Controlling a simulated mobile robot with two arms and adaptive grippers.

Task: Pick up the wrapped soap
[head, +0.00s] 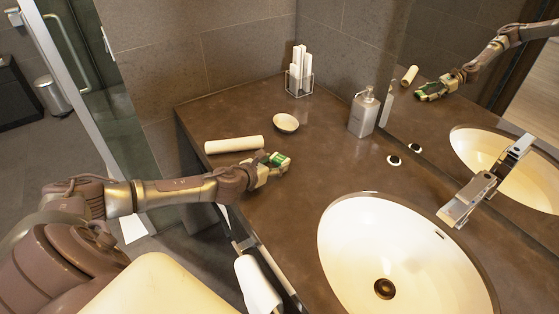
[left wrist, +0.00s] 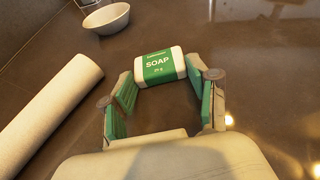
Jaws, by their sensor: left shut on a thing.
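The wrapped soap (left wrist: 160,67) is a small white bar with a green band reading SOAP. In the left wrist view it sits between the fingertips of my left gripper (left wrist: 163,85), which is shut on it. In the head view the soap (head: 280,159) shows green and white at the tip of my left gripper (head: 273,165), over the brown counter (head: 270,215). I cannot tell whether the soap still touches the counter. My right gripper is not in view.
A rolled white towel (head: 234,144) lies just behind the left gripper. A small white dish (head: 286,123) and a soap dispenser (head: 364,112) stand farther back. A holder with white rolls (head: 299,75) is at the back. The sink (head: 350,230) is at the right.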

